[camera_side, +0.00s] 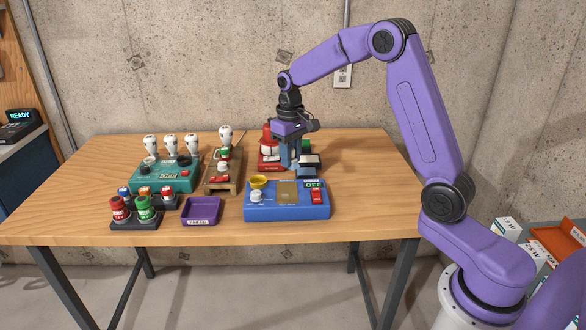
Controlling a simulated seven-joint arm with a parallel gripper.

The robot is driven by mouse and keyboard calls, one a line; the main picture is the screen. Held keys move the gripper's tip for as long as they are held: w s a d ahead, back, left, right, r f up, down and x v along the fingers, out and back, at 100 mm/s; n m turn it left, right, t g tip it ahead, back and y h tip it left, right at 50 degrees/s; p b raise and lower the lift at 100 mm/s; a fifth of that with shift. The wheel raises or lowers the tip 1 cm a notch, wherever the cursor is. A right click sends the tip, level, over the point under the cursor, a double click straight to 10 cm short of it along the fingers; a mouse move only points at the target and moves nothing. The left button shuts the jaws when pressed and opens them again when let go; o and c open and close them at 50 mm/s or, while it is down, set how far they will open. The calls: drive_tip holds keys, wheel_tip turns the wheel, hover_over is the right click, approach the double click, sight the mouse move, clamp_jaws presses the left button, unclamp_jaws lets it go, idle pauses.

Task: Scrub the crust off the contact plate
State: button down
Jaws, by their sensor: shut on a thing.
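The contact plate appears to be the brownish-gold patch (287,191) on top of the blue box (270,213), between a yellow cup and a switch marked OFF. Its surface looks dull brown; I cannot tell how much of it is crust. My gripper (297,168) points down just behind the blue box, above and behind the plate and apart from it. It is shut on a small block with a pale top and dark lower part (310,161), possibly a scrubber. The fingers hide part of the block.
The blue box carries a yellow cup (258,182), a white knob (256,196) and a red switch (317,195). A red device (267,134) stands behind my gripper. A purple tray (202,210), a teal box (160,178) and a wooden stand lie left. The table's right side is clear.

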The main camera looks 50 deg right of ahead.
hover_over(276, 197)
drive_tip(key=shift+s+f, duration=0.1)
drive_tip(key=shift+f, duration=3.8)
drive_tip(key=shift+s+d+f, duration=0.2)
drive_tip(key=shift+s+d, duration=0.25)
drive_tip(key=shift+d, duration=0.1)
drive_tip(key=shift+s+d, duration=0.9)
drive_tip(key=shift+s, duration=0.05)
drive_tip(key=shift+w+a, duration=1.3)
drive_tip(key=shift+a, duration=0.05)
drive_tip(key=shift+w+a+r, duration=0.1)
drive_tip(key=shift+w+a, duration=0.05)
drive_tip(key=shift+w, duration=0.05)
wheel_tip(276, 197, up, 8)
